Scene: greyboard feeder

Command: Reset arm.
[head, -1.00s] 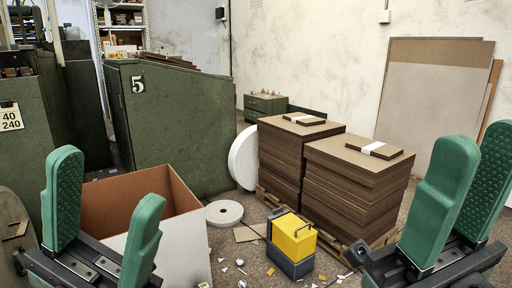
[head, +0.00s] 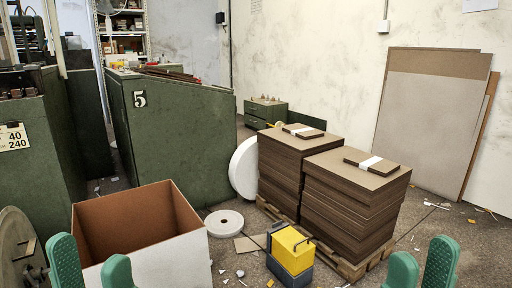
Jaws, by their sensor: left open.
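My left gripper (head: 92,270) is at the bottom left, with two green padded fingers standing apart and nothing between them. Its fingers are in front of the open cardboard box. My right gripper (head: 421,268) is at the bottom right, in front of the board stacks. Its two green fingers are apart with an empty gap between them. Only the fingertips of both grippers show; their bodies are below the picture edge.
An open cardboard box (head: 165,258) stands at lower left. Two brown board stacks (head: 350,205) sit on a pallet (head: 349,268). A yellow and grey case (head: 291,252), a white roll (head: 224,222) and scraps lie on the floor. A green cabinet (head: 185,140) stands behind.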

